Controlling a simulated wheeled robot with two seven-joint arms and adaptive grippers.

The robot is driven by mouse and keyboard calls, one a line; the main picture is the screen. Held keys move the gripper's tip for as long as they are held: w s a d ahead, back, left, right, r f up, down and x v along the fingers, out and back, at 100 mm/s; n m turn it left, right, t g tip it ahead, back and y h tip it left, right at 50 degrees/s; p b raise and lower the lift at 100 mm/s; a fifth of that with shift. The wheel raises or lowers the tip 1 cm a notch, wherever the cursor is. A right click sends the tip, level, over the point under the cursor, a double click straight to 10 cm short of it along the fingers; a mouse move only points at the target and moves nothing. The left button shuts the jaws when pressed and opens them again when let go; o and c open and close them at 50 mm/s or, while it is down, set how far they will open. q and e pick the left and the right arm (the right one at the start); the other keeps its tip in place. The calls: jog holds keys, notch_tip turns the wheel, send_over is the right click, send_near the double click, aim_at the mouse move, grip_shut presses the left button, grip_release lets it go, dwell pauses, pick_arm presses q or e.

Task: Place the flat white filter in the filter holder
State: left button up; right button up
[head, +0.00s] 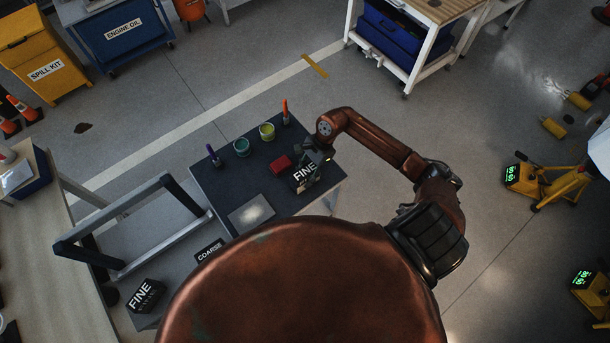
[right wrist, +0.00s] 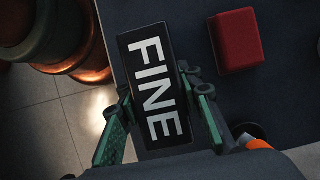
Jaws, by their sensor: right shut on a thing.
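My right gripper (head: 316,168) is at the right side of the dark table. In the right wrist view its green fingers (right wrist: 160,94) are shut on a black block labelled FINE (right wrist: 154,70), one on each long side. The same FINE block (head: 303,175) shows in the head view, partly covered by the gripper. A flat grey-white square (head: 251,215) lies at the table's front edge, left of the gripper; I cannot tell if it is the white filter. I cannot make out which thing is the filter holder. My left gripper is not in view.
A red block (head: 280,164) lies just left of the gripper. A teal cup (head: 242,147), yellow cup (head: 267,132), purple marker (head: 213,155) and orange marker (head: 285,111) stand behind. COARSE (head: 209,250) and FINE (head: 146,295) labelled things lie front left, near a metal frame (head: 150,240).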

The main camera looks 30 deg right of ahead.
jog(key=shift+f, duration=0.15)
jog(key=o, duration=1.3)
